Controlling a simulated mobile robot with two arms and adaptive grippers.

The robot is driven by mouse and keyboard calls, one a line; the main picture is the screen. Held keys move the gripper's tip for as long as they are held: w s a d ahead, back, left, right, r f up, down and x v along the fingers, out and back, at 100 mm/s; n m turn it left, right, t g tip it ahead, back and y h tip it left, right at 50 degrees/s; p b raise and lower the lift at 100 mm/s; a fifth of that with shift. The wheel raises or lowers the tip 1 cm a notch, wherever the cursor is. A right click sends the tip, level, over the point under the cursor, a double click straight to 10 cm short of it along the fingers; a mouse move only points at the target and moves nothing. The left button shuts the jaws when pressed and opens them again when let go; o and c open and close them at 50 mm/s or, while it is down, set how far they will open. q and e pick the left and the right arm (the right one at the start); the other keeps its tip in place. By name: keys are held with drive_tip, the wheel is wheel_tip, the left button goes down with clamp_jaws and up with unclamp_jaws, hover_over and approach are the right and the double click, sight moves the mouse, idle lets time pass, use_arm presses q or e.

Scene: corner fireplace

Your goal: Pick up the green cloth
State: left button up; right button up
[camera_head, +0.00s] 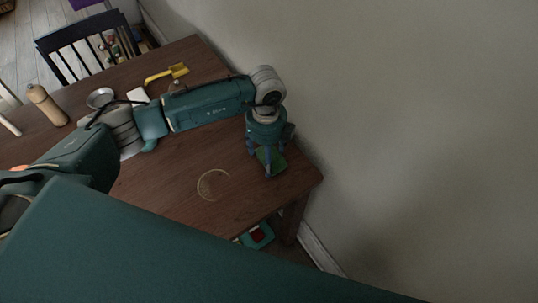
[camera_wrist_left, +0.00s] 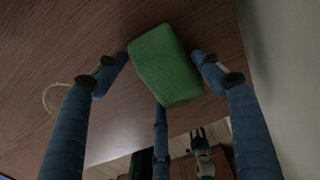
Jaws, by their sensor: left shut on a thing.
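The green cloth (camera_head: 276,158) looks like a thick green block at the right end of the wooden table (camera_head: 165,205). In the left wrist view the green cloth (camera_wrist_left: 165,66) sits between the blue fingers of my left gripper (camera_wrist_left: 162,70). In the head view my left gripper (camera_head: 268,165) points down at the table's right end, shut on the cloth, and its fingers partly cover it. I cannot tell whether the cloth touches the tabletop. My right gripper is in neither view.
A wall (camera_head: 420,120) runs close along the table's right side. A pale ring mark (camera_head: 213,184) lies on bare tabletop. A yellow object (camera_head: 167,74), a metal bowl (camera_head: 100,97) and a wooden mill (camera_head: 46,104) stand farther left. A dark chair (camera_head: 88,48) is behind.

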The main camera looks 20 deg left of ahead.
use_arm(q)
drive_tip(key=shift+r, duration=0.1)
drive_tip(key=shift+r, duration=0.25)
wheel_tip(320, 180, up, 19)
drive_tip(key=b, duration=0.2)
drive_tip(key=shift+r+b, duration=0.2)
drive_tip(key=shift+b, duration=0.15)
